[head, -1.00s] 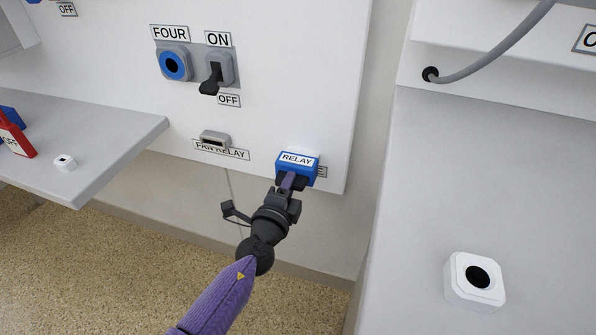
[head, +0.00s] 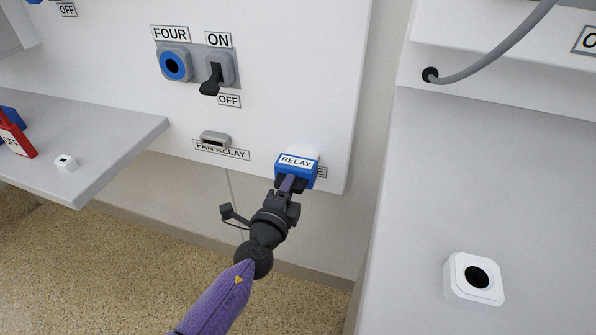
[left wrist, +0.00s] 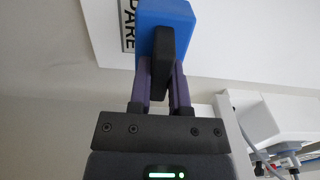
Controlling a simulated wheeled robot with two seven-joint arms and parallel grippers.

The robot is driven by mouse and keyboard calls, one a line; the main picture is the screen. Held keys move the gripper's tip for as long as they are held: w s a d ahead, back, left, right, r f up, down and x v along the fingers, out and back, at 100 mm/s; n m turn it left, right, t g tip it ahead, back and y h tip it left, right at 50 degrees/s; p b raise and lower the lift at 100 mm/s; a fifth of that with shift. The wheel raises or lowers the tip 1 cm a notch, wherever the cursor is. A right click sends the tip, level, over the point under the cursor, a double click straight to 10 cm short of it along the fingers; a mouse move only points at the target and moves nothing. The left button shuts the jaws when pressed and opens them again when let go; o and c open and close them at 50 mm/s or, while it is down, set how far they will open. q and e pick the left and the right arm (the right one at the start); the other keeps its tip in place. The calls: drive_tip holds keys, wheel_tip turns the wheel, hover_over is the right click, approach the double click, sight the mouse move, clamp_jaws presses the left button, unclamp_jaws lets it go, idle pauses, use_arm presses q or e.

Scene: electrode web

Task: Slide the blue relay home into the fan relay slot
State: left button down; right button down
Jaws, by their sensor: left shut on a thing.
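The blue relay (head: 296,170), with a white RELAY label, is in front of the lower right part of the white wall panel. My left gripper (head: 291,184) is shut on it. The relay also shows at the top of the left wrist view (left wrist: 167,22), between the fingers (left wrist: 162,75). The fan relay slot (head: 215,139) is a grey socket to the left of the relay, above its FAN RELAY label; it looks empty. Whether the relay touches the panel cannot be told. My right gripper is out of view.
A switch lever (head: 212,80) and a blue round socket (head: 175,65) stick out of the panel above. A grey shelf (head: 110,140) juts out at left with a red block (head: 16,139). A white box (head: 474,279) stands on the right counter (head: 480,180).

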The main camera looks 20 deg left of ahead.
use_arm(q)
drive_tip(key=shift+s, duration=0.25)
drive_tip(key=shift+s+p, duration=0.35)
drive_tip(key=shift+s, duration=1.35)
